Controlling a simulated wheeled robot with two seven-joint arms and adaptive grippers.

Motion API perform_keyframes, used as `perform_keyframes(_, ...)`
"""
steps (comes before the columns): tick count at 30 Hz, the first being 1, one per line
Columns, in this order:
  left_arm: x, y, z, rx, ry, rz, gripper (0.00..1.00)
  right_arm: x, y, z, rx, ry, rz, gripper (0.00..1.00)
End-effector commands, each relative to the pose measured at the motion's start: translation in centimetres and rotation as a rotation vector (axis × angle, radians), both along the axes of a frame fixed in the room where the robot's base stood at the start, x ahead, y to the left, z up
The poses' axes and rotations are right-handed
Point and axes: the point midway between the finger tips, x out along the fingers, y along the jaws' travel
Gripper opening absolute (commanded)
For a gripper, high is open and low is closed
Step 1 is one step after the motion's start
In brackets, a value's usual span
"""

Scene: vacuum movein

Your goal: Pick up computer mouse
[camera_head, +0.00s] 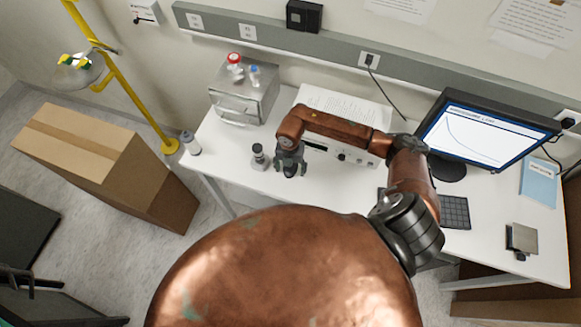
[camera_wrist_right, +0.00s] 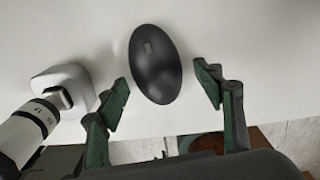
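The computer mouse is a dark, smooth oval (camera_wrist_right: 155,70) lying on the white table, seen from above in the right wrist view. My right gripper (camera_head: 290,164) reaches down over the table in the head view. In the right wrist view its green-padded fingers (camera_wrist_right: 163,82) are open, one on each side of the mouse, with visible gaps to it. In the head view the gripper largely hides the mouse. My left gripper is not in view.
A small grey-and-white device (camera_head: 259,157) stands close left of the right gripper. A metal box (camera_head: 243,100) with bottles on top is behind it. A monitor (camera_head: 485,132) and a keyboard (camera_head: 455,212) are to the right. A cardboard box (camera_head: 82,150) stands on the floor left.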

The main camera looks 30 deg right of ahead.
Motion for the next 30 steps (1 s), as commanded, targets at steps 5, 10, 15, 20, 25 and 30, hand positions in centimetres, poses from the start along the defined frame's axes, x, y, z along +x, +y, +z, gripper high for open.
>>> perform_keyframes(5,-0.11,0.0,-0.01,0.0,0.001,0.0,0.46,-0.01,0.01,0.02,0.0,0.0,0.0,0.5)
perform_keyframes(10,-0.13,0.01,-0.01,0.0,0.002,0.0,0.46,0.0,0.01,0.04,0.0,0.0,0.0,0.38)
perform_keyframes(15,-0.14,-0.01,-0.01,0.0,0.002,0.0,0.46,0.0,0.01,0.04,0.0,0.0,0.0,0.26)
perform_keyframes(20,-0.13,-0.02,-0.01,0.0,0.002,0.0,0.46,-0.01,0.02,0.05,0.0,0.0,0.0,0.15)
perform_keyframes(25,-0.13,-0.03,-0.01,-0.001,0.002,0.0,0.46,0.01,0.03,0.06,0.0,0.0,0.0,0.15)
perform_keyframes(30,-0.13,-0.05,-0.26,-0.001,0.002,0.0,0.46,0.06,0.02,0.37,0.001,-0.001,0.0,0.15)
